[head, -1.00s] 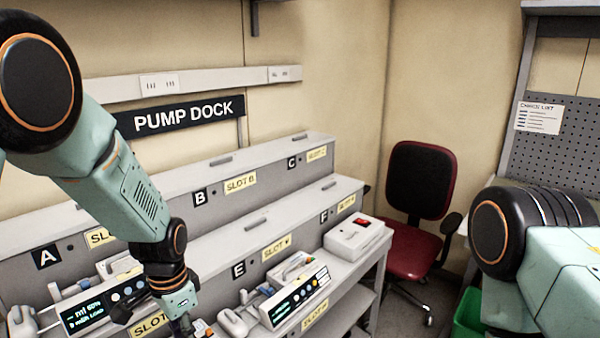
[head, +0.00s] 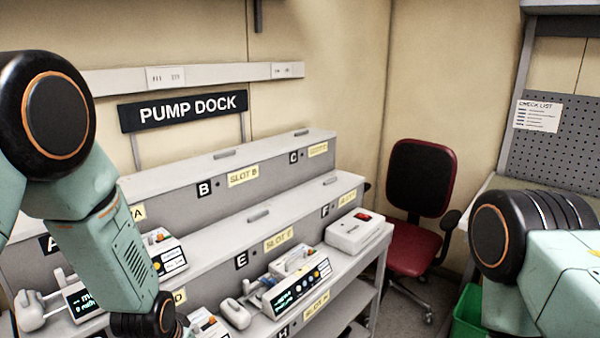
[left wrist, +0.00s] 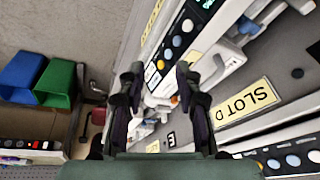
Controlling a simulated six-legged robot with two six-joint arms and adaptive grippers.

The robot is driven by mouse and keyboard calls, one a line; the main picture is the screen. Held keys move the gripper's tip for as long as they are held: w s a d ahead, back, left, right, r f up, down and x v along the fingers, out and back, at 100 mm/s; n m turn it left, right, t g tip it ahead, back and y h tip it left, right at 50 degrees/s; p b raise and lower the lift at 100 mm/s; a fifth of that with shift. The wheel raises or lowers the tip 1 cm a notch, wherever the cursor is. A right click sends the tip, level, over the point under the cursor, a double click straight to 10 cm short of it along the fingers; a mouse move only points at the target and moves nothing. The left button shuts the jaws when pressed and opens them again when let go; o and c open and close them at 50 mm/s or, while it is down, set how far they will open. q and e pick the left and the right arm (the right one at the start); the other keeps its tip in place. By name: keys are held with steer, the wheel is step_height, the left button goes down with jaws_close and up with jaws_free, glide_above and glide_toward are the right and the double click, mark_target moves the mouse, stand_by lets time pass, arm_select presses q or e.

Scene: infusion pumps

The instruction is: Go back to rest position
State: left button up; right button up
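My left arm (head: 110,235) comes in from the left in the head view, and its gripper is below the picture edge. In the left wrist view my left gripper (left wrist: 158,90) has its two dark fingers apart, with nothing held between them. Pump parts and slot labels show beyond the fingers. My right arm (head: 530,250) is at the right edge of the head view; its gripper is out of sight. A pump with a lit screen (head: 298,288) sits at the slot E area. Another pump (head: 172,258) is partly hidden behind my left arm.
The stepped grey pump dock (head: 285,215) fills the left and middle. A white box with a red top part (head: 353,232) stands on its right end. A red chair (head: 412,245) and a green bin (head: 468,315) are to the right. A blue bin (left wrist: 20,72) shows in the wrist view.

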arm_select(q)
steer(key=s+f+n+g+b, duration=0.1)
steer(key=s+f+g+b, duration=0.1)
steer(key=s+f+b, duration=0.5)
steer(key=s+f+n+g+b, duration=0.1)
steer(key=s+f+b, duration=0.5)
steer(key=s+f, duration=1.2)
steer(key=s+n, duration=0.1)
steer(key=s, duration=0.4)
steer(key=shift+s+f+g+b, duration=0.2)
steer(key=shift+s+g+b, duration=0.05)
steer(key=shift+g+b, duration=0.15)
